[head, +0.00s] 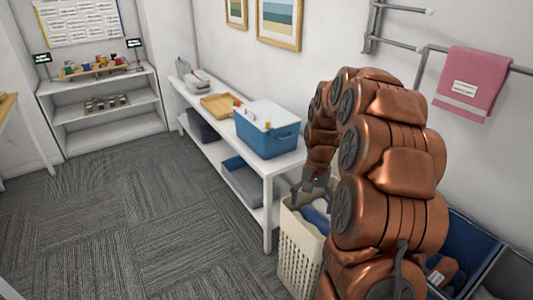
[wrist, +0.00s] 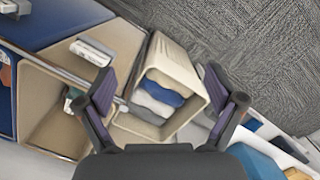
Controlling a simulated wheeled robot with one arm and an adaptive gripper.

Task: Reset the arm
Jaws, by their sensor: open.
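My copper-coloured arm (head: 385,170) rises on the right of the head view and bends over, its far end hanging down. My gripper (head: 311,190) is above the cream laundry basket (head: 298,255), partly hidden behind the arm. In the wrist view my gripper (wrist: 163,92) has its two dark fingers wide apart with nothing between them. The basket (wrist: 187,62) shows beyond the fingers, with folded blue and white cloths (wrist: 162,93) inside it.
A white bench (head: 268,180) holds a blue cooler (head: 268,138) and a wooden tray (head: 220,105). A shelf unit (head: 105,110) stands at the back left. A pink towel (head: 470,85) hangs on a wall rail. Bins sit at lower right. The carpet (head: 140,220) is clear.

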